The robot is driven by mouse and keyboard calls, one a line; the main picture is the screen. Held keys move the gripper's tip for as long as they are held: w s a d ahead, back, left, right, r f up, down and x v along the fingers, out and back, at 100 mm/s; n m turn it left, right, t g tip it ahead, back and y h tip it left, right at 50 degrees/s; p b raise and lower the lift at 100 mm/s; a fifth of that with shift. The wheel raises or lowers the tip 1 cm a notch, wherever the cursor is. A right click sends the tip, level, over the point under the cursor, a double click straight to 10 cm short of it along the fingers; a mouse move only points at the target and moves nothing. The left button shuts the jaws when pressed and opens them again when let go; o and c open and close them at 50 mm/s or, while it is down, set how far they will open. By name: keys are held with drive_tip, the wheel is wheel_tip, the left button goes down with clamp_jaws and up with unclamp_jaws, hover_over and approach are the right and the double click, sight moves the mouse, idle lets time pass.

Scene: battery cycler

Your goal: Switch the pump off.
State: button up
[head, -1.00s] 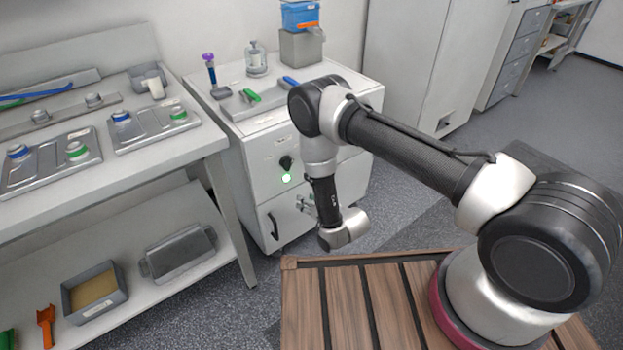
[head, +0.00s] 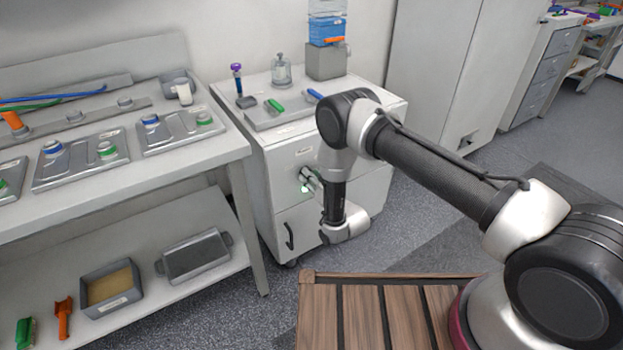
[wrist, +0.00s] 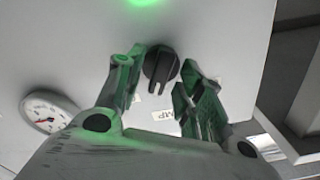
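The pump's black rotary knob (wrist: 160,66) is on the pale front of the cabinet (head: 284,160). In the wrist view, a slot or pointer mark on it runs toward the bottom of the picture. A label (wrist: 162,115) ending in "MP" is beside it. A lit green lamp (wrist: 144,2) glows at the top edge of the wrist view and also shows in the head view (head: 305,189). My gripper (wrist: 158,76) is open, one finger on each side of the knob. Gaps show between knob and fingers. In the head view the gripper partly hides the knob.
A round gauge (wrist: 47,112) is at the left in the wrist view. A tray with green and blue handled tools (head: 262,122), a glass bottle (head: 281,70) and a blue container (head: 327,32) stand on the cabinet. A workbench (head: 235,150) is to the left.

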clamp_jaws()
drive_tip(key=shift+n, duration=0.3)
drive_tip(key=n, duration=1.1)
drive_tip(key=shift+s+a, duration=0.1)
drive_tip(key=shift+a, duration=0.05)
drive_tip(key=shift+n, duration=0.3)
idle(0.3)
unclamp_jaws()
